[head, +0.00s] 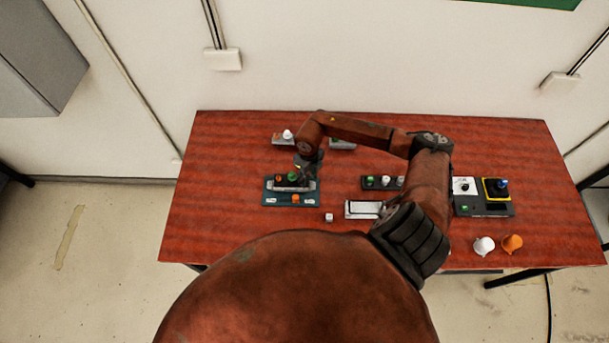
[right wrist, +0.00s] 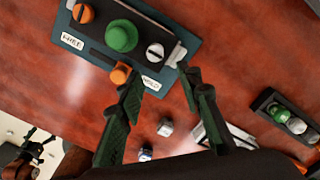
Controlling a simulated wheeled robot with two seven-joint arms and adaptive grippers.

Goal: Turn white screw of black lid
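A black lid (right wrist: 105,32) lies on a teal board (right wrist: 172,82). It carries an orange knob (right wrist: 83,13), a green knob (right wrist: 121,36) and a white slotted screw (right wrist: 155,52). My right gripper (right wrist: 162,76) is open and empty, its fingertips just beside the screw end of the lid. One finger is close to a second orange knob (right wrist: 121,74) on the board; contact is unclear. In the head view my right gripper (head: 303,170) reaches down over the board (head: 270,197) and partly hides the lid. My left gripper (right wrist: 38,143) seems to show small at the right wrist view's lower left.
A black strip (head: 385,183) with green and white knobs stands right of the board. A white-topped box (head: 358,209) and small cube (head: 328,217) lie in front. Panels with buttons (head: 483,209), a white cup (head: 484,245) and an orange cup (head: 512,242) are farther right. The table's left end is clear.

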